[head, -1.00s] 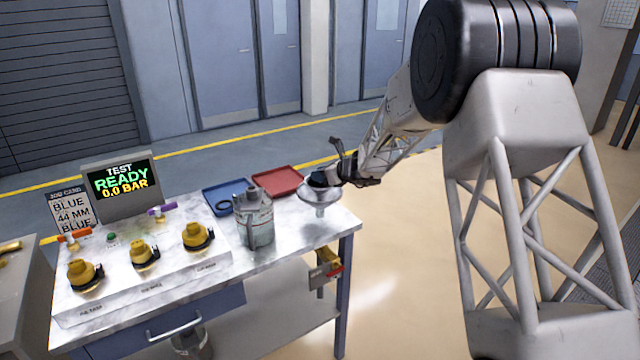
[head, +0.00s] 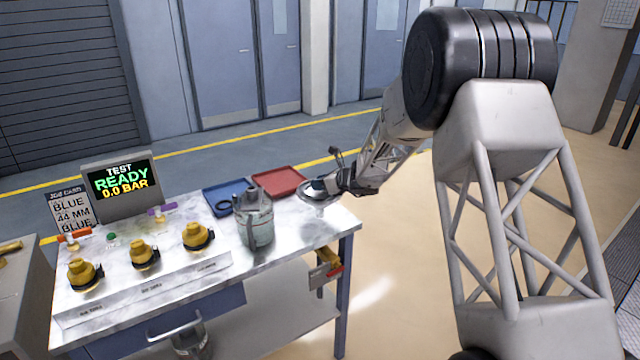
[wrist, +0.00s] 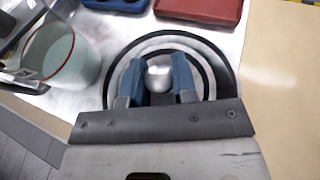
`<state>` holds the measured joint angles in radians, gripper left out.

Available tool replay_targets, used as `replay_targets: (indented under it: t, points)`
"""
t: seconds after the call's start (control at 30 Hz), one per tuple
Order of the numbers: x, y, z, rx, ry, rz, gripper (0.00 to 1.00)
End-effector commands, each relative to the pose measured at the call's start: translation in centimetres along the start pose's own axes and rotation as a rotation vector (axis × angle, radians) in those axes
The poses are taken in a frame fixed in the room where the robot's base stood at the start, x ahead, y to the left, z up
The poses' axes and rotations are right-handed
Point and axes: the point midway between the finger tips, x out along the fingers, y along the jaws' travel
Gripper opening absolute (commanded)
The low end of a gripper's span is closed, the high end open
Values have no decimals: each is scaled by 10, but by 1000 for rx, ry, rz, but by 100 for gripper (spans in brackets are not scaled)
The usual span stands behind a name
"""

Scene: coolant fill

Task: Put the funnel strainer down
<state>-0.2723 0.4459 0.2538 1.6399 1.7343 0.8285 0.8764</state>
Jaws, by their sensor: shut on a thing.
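The funnel strainer (head: 317,197) is a silvery round dish at the right end of the marbled bench top. In the wrist view the funnel strainer (wrist: 165,38) shows from above as pale and dark rings around a shiny knob. My gripper (wrist: 160,66) has its blue fingers shut on that knob, near the middle of the dish. My gripper (head: 334,185) reaches in from the right in the head view. The underside of the funnel is mostly hidden, so I cannot tell whether it touches the bench.
Behind are a red tray (head: 279,180) and a blue tray (head: 222,193) with a dark ring (head: 224,207). Several yellow-capped fittings (head: 143,252) line the bench front. The bench's right edge is close to the funnel.

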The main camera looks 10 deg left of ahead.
Motion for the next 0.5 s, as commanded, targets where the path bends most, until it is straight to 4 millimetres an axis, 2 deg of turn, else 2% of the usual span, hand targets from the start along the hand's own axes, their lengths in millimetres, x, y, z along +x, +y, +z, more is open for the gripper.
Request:
replay_targets:
  t: [0.5]
  points:
    - [2, 0, -5, 0, 0, 0, 3]
